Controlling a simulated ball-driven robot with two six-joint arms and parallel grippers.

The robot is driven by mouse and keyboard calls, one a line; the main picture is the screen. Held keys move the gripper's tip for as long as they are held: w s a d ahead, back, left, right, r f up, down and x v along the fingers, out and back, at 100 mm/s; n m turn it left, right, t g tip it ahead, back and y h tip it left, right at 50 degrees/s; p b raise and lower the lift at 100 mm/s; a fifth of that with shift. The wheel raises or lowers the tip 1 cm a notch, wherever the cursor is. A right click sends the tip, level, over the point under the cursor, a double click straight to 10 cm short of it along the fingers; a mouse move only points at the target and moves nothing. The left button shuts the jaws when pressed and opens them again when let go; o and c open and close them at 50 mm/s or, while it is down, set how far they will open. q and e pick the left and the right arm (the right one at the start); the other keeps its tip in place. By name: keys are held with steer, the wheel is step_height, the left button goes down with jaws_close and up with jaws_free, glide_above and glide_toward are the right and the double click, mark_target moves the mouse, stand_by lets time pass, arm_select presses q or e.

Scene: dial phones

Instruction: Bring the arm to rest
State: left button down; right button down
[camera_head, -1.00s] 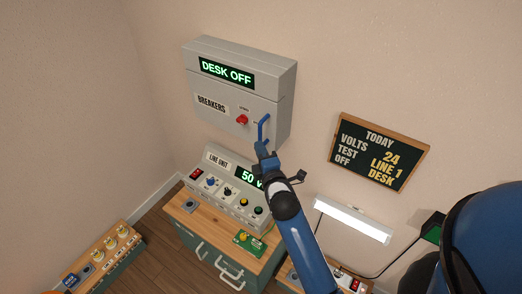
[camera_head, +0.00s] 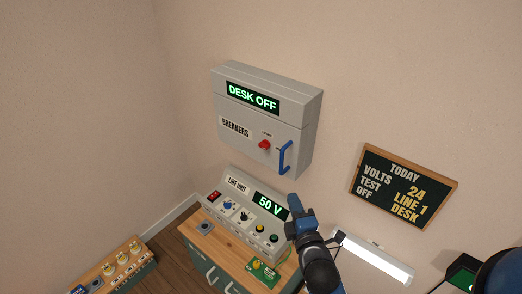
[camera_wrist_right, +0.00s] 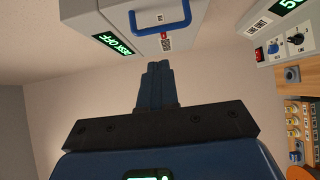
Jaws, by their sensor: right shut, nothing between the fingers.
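My right gripper (camera_head: 294,204) is shut and empty, in front of the right end of the line unit. In the right wrist view its closed blue fingers (camera_wrist_right: 155,70) point at the breaker box. The grey breaker box (camera_head: 262,118) hangs on the wall and its display (camera_head: 253,97) reads DESK OFF. Its blue handle (camera_head: 285,157) is free of the gripper, and this handle also shows in the right wrist view (camera_wrist_right: 162,27). My left gripper is not in view.
The line unit (camera_head: 235,212), reading 50 V, stands on a wooden-topped cabinet (camera_head: 222,245). A chalkboard (camera_head: 404,186) and a lit lamp (camera_head: 372,258) are at right. A low shelf with several yellow-topped items (camera_head: 122,258) is at lower left. The wall above is bare.

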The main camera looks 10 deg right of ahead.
steer(key=s+f+m, duration=0.2)
steer(key=s+m, duration=0.6)
steer(key=s, duration=0.3)
steer(key=s+d+f+m, duration=0.1)
steer(key=s+f+m, duration=0.2)
steer(key=s+m, duration=0.6)
steer(key=shift+s+m+y, duration=0.3)
steer(key=shift+s, duration=0.75)
steer(key=shift+d+f, duration=0.1)
